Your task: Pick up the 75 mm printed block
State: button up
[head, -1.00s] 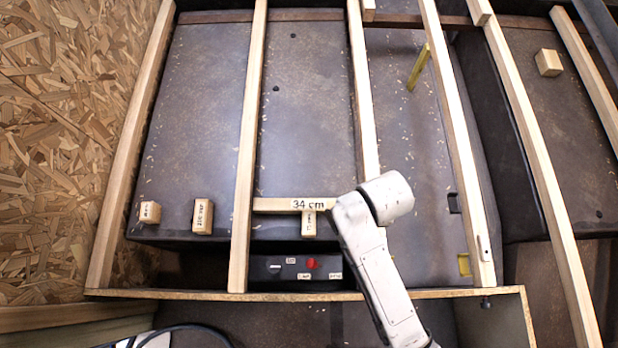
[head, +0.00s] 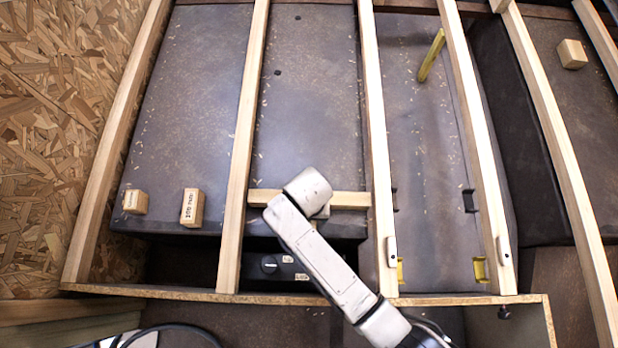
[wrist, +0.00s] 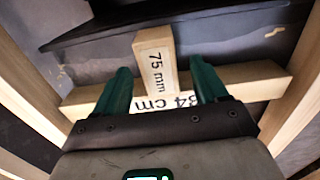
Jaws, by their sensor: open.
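The 75 mm printed block (wrist: 153,46) is pale wood with a black "75 mm" label. In the wrist view it stands out at a right angle from the long 34 cm bar (wrist: 248,78). My gripper (wrist: 161,68) is open, its two green fingers apart, one on each side of the block in the picture. I cannot tell the height gap between fingers and block. In the head view my arm hides the gripper and most of the block; only a small edge of the block (head: 323,212) shows beside the arm, below the 34 cm bar (head: 350,199).
Two other labelled wooden blocks, a small one (head: 135,201) and a taller one (head: 192,207), stand at the left. Long wooden rails (head: 378,150) run on both sides of the bar. A dark box with a knob (head: 268,264) lies below. A wooden ledge (head: 180,292) crosses the front.

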notch_tip(320, 180, down, 4)
jog(key=shift+f+b, duration=0.1)
jog(key=shift+b, duration=0.6)
jog(key=shift+c, duration=0.2)
jog(key=c, duration=1.1)
